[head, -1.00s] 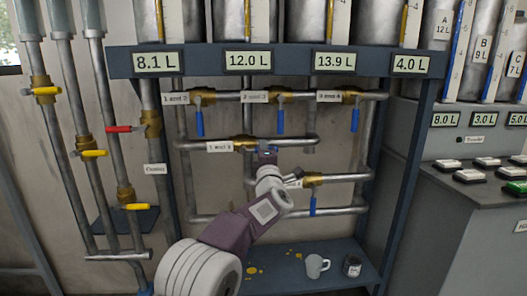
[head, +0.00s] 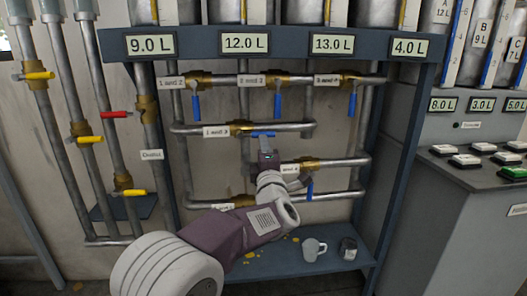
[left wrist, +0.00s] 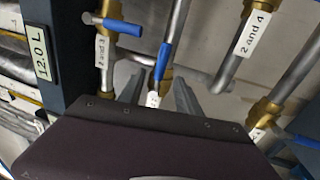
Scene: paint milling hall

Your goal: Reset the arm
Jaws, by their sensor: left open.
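My left arm comes in from the lower left in the head view, and its gripper (head: 265,148) is just below the blue handle (head: 263,134) of the "1 and 3" valve. That handle lies level, along its pipe. In the left wrist view my left gripper (left wrist: 158,92) is open, with its two grey fingers apart. A blue handle (left wrist: 163,60) shows between and beyond the fingers. I cannot tell whether the fingers touch it. My right gripper is not in view.
Other blue handles hang down, one on the upper pipe (head: 277,104). Displays on the blue frame (head: 205,43) read 9.0, 12.0, 13.0 and 4.0 L. A mug (head: 313,249) and a dark jar (head: 348,249) stand on the lower shelf (head: 290,266). A grey console (head: 478,215) is at right.

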